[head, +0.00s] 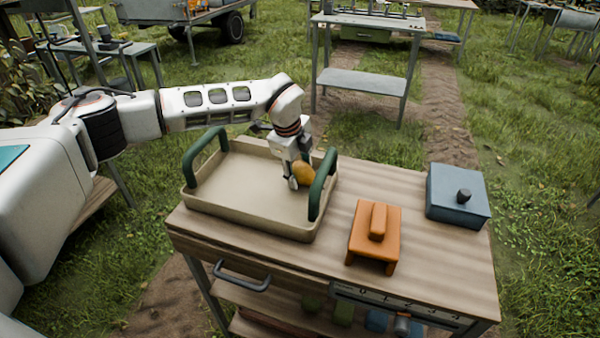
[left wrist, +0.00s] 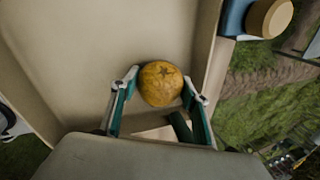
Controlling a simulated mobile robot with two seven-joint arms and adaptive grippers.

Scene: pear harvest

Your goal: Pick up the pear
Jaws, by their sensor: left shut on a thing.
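The pear (head: 303,173) is orange-yellow and sits at the right side of the beige tray (head: 235,216), near the tray's right green handle. My left gripper (head: 296,180) reaches down from above and is shut on the pear. In the left wrist view the pear (left wrist: 161,84) sits between the two fingers of the gripper (left wrist: 160,100), with its star-shaped end facing the camera. Whether the pear touches the tray floor cannot be told. My right gripper is not in view.
The tray stands on a wooden workbench (head: 420,240). Its green handles (head: 205,158) rise at both ends. An orange block with a grip (head: 375,235) and a blue box with a black knob (head: 457,196) stand to the right. Grass and other tables lie beyond.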

